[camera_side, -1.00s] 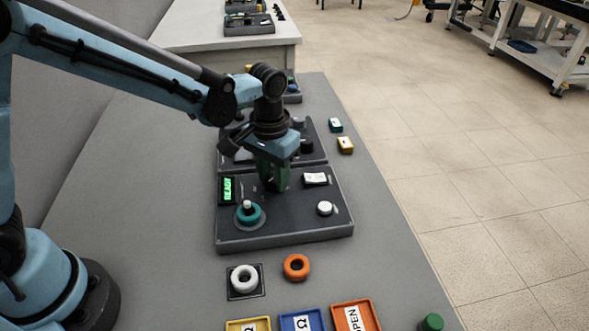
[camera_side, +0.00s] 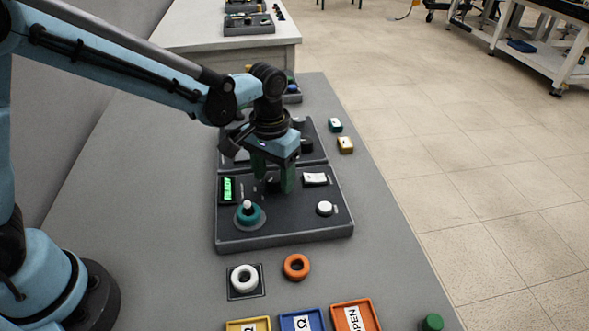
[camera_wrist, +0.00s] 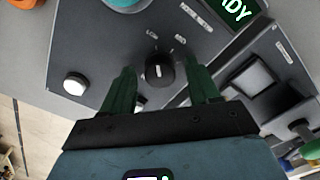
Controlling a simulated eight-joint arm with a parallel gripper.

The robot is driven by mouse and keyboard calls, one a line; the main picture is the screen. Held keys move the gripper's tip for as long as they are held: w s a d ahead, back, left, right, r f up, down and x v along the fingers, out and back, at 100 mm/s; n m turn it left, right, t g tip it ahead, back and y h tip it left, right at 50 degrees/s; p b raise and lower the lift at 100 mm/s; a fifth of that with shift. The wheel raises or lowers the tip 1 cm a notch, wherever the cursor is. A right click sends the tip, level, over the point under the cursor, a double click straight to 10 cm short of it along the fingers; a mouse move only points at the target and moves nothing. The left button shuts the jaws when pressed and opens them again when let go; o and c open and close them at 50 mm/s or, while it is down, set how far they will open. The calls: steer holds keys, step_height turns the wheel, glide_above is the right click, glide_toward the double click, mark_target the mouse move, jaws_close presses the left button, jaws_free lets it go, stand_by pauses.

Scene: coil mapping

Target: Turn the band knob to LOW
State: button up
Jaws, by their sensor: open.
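The band knob (camera_wrist: 160,71) is a black round knob with a white pointer line, on the dark panel in the wrist view. Its pointer line runs nearly upright in that view. Small white labels stand around it; one above it appears to read LOW (camera_wrist: 151,48). The exact mark it points at is hard to tell. My gripper (camera_side: 272,184) is open over the panel in the side view. In the wrist view its two green fingers stand on either side of the knob, with gaps showing. In the side view the fingers mostly hide the knob.
The panel (camera_side: 290,238) also carries a lit green display (camera_side: 227,189), a teal knob (camera_side: 249,217), a white button (camera_side: 325,208) and a white switch (camera_side: 315,179). A second panel adjoins behind.

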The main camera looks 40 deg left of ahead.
mark_target(273, 178)
step_height(273, 178, up, 12)
stand_by(0.6)
steer(key=s+a+f+t, duration=0.2)
steer(key=s+a+t, duration=0.5)
steer(key=s+a, duration=0.3)
steer(key=shift+s+a+f, duration=0.15)
steer(key=shift+s+a, duration=0.15)
steer(key=shift+a, duration=0.2)
stand_by(0.8)
